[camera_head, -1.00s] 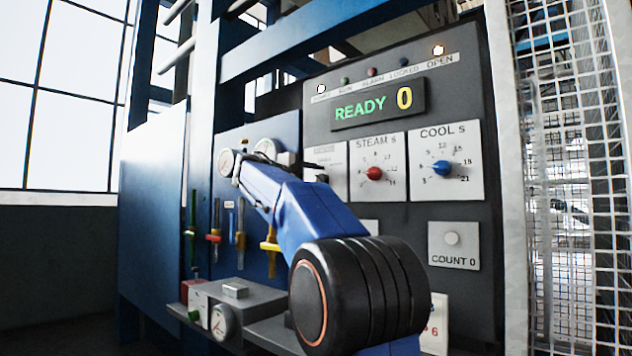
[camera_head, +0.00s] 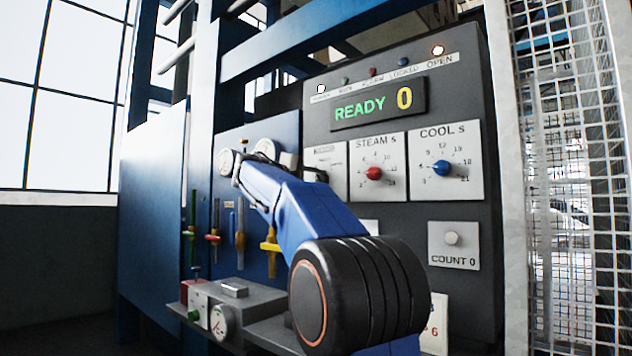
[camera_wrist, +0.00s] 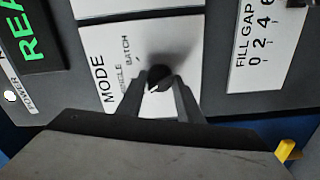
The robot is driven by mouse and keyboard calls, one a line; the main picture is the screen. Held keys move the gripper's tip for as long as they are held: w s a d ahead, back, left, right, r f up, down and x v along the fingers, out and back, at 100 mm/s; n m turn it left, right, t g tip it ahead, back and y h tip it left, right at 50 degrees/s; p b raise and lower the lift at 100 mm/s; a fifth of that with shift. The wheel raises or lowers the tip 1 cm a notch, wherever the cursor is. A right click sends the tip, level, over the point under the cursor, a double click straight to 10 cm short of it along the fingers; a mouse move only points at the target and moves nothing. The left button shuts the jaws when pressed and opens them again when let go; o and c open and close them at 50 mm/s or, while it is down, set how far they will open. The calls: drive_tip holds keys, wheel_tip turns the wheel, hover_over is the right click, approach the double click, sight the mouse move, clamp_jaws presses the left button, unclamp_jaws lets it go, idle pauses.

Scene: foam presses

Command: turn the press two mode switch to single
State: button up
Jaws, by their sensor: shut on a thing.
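The mode switch (camera_wrist: 158,76) is a small dark knob on a white plate (camera_wrist: 108,45) marked MODE, with BATCH and a partly hidden word ending in CLE. My gripper (camera_wrist: 160,84) is shut on the knob in the wrist view, one finger on each side. A small white mark shows at the knob's lower left edge; which setting it points to I cannot tell. In the head view the mode plate (camera_head: 325,156) is partly covered by my arm and gripper, and the knob is hidden.
The display (camera_head: 378,104) reads READY 0. The red steam dial (camera_head: 374,173) and blue cool dial (camera_head: 441,168) sit right of the mode plate. A fill gap plate (camera_wrist: 257,45) is close by in the wrist view. A wire mesh guard (camera_head: 570,180) stands at the right.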

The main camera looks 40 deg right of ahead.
drive_tip(key=m, duration=0.6)
drive_tip(key=shift+f, duration=0.1)
idle(0.5)
drive_tip(key=o, duration=1)
drive_tip(key=shift+o, duration=0.2)
drive_tip(key=s+a, duration=0.1)
drive_tip(key=a, duration=1.6)
drive_tip(key=shift+s+a, duration=0.15)
drive_tip(key=shift+a, duration=0.05)
